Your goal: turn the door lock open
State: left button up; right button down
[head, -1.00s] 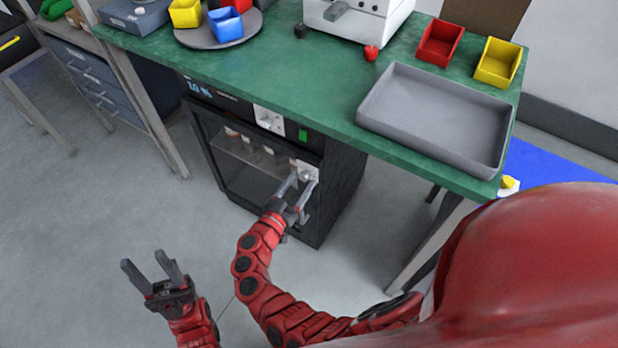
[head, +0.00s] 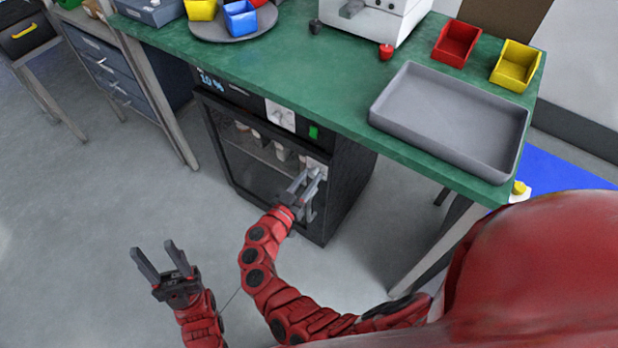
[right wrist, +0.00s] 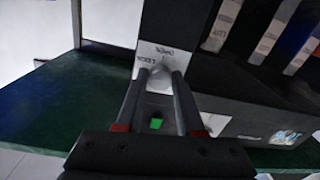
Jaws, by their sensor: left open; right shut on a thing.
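The black cabinet (head: 345,190) stands under the green bench, with its dark glass door (head: 245,175) shut. The door lock has a pale plate (head: 317,162) at the door's upper right corner. In the right wrist view the lock's plate (right wrist: 152,52) carries small lettering, and its round knob (right wrist: 160,77) sits between my fingertips. My right gripper (head: 314,174) is shut on the knob; it also shows in the right wrist view (right wrist: 161,80). The knob's turn angle is unclear. My left gripper (head: 152,247) is open and empty, low over the floor, away from the cabinet.
The green bench top (head: 320,95) overhangs the cabinet. It bears a grey tray (head: 376,112), a red bin (head: 456,43), a yellow bin (head: 515,65) and a white machine (head: 375,22). A drawer unit (head: 115,75) stands at the left. The floor before the cabinet is clear.

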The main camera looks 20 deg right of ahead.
jog(key=shift+f, duration=0.1)
jog(key=m+b, duration=0.2)
jog(key=m, duration=0.2)
jog(key=shift+f+m, duration=0.1)
jog(key=shift+m, duration=0.2)
jog(key=m+b, duration=0.3)
jog(key=m, duration=0.1)
jog(key=shift+f+m+b, duration=0.1)
jog(key=shift+m+b, duration=0.25)
jog(key=shift+m, duration=0.05)
jog(key=m+b, duration=0.4)
jog(key=m, duration=0.1)
jog(key=shift+w+h+b, duration=0.1)
jog(key=shift+h+b, duration=0.2)
jog(key=shift+b, duration=0.05)
jog(key=shift+a+m+b, duration=0.1)
jog(key=shift+m+b, duration=0.75)
jog(key=shift+m, duration=0.35)
jog(key=shift+r+m+b, duration=0.25)
jog(key=shift+m+b, duration=0.3)
jog(key=shift+m, duration=0.25)
jog(key=c, duration=0.5)
grip_release()
